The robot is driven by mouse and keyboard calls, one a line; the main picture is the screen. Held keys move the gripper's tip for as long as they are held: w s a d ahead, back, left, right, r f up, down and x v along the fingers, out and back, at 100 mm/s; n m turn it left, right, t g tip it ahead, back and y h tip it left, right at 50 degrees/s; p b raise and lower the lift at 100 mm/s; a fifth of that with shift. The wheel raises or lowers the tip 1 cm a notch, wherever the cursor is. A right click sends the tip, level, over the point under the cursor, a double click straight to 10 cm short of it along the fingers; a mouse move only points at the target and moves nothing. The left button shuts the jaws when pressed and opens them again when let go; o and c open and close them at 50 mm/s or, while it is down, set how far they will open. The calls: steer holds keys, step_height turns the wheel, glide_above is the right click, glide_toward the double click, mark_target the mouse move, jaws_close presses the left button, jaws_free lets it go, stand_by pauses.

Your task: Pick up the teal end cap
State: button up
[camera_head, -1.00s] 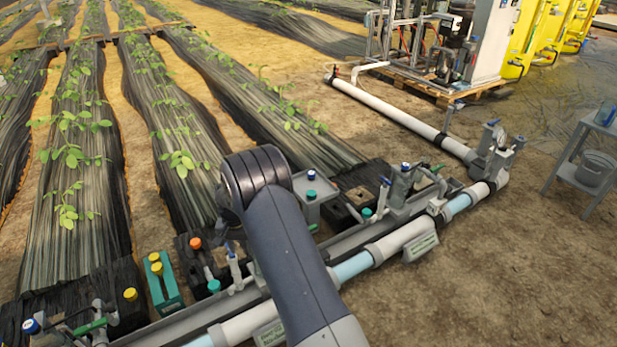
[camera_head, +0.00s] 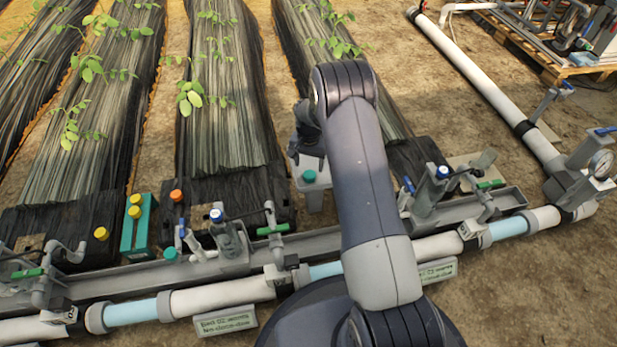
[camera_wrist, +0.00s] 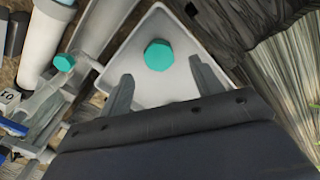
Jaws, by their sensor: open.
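A teal cap (camera_wrist: 159,55) sits on a light grey tray (camera_wrist: 152,24) in the wrist view. The two grey fingers of my gripper (camera_wrist: 161,70) are apart and empty, pointing toward this cap, one on each side of it in the picture. I cannot tell how far above it they are. In the head view this teal cap (camera_head: 309,176) shows on the tray just below my dark gripper (camera_head: 308,142); the fingers are hard to make out there. A second teal cap (camera_head: 170,253) is at the grey channel further left.
Another teal cap (camera_wrist: 64,63) shows by grey fittings at the wrist view's left. White pipes (camera_head: 220,294) and a grey channel (camera_head: 120,280) with valves cross the front. A teal container (camera_head: 139,224) with yellow caps stands left. Black-covered plant rows (camera_head: 225,110) lie behind.

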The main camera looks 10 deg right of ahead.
mark_target(309, 174)
step_height(309, 174, down, 5)
steer(key=b, duration=0.2)
steer(key=shift+d+f+b, duration=0.1)
steer(key=shift+b, duration=0.3)
steer(key=shift+c, duration=0.2)
steer(key=c, duration=1)
